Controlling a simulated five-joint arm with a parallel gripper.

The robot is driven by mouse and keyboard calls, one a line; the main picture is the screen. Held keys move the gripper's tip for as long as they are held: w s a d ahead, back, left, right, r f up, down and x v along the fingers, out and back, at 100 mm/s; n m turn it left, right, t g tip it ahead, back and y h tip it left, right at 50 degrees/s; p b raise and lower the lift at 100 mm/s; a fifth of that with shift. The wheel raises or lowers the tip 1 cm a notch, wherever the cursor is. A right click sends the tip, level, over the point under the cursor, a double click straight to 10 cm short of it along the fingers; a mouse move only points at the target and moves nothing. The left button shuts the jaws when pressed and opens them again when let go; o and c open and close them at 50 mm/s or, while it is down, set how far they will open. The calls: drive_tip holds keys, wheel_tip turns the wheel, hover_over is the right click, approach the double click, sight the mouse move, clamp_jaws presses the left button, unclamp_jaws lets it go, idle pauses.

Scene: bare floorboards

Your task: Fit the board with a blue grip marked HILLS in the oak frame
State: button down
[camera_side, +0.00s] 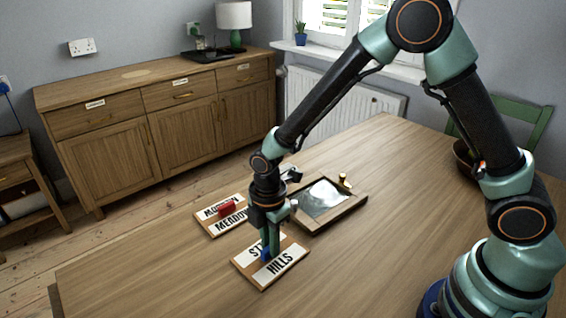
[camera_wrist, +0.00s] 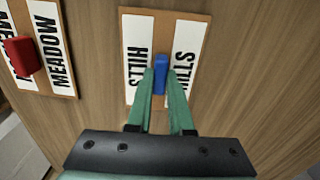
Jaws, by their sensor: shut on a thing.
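The board marked HILLS (camera_side: 271,279) lies on the table below my gripper, at the front middle in the side view. It also shows in the wrist view (camera_wrist: 139,38), with two white HILLS strips and a blue grip (camera_wrist: 161,68) between them. My gripper (camera_side: 270,252) points down and is shut on the blue grip, one green finger on each side. The fingers hide part of the board. The oak frame (camera_side: 345,211) lies on the table behind and to the right of the board. Its inside looks dark with a bright, shiny patch.
A board marked MEADOW (camera_side: 236,224) with a red grip (camera_side: 227,209) lies left of the frame, close behind the HILLS board. A small yellow knob (camera_side: 343,178) stands at the frame's far side. A dark bowl (camera_side: 463,156) sits at the right. The table's left front is clear.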

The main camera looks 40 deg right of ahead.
wheel_tip(320, 180, up, 19)
drive_tip(key=w+d+f, duration=0.2)
drive_tip(key=d+f, duration=0.1)
drive_tip(key=d, duration=0.4)
drive_tip(key=w+d+f, duration=0.2)
drive_tip(key=d+f, duration=0.2)
drive_tip(key=d, duration=0.3)
drive_tip(key=w+d+f+m, duration=0.1)
drive_tip(key=d+f, duration=0.3)
drive_tip(key=d, duration=0.4)
drive_tip(key=shift+w, duration=0.4)
drive_tip(key=shift+f, duration=0.15)
drive_tip(key=shift+a+f, duration=0.1)
drive_tip(key=shift+f, duration=2.3)
drive_tip(key=shift+f, duration=0.8)
